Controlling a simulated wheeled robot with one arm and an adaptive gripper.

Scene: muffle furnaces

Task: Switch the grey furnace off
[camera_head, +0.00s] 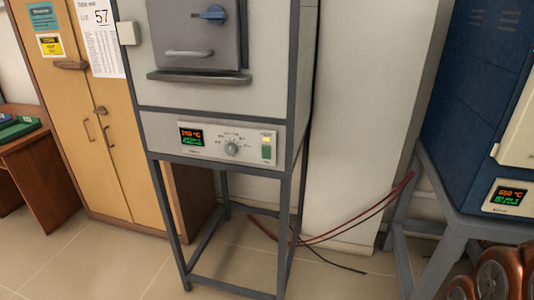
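The grey furnace (216,95) stands in the middle on a dark grey metal frame. Its door (195,35) looks shut, with a pale bar handle and a blue knob. The control panel below has a lit display (191,137) with orange and green digits, too small to read surely. A round dial (231,148) sits mid-panel. At the panel's right end is a green rocker switch (267,150) with a pale lit part above it; its exact position is hard to tell. My gripper is not in view.
A blue furnace (470,95) with a lit display (509,197) stands on a frame at the right. Red cables (340,232) run along the floor between the stands. A wooden cabinet (95,125) and a brown desk (35,160) are at the left. Floor before the grey furnace is clear.

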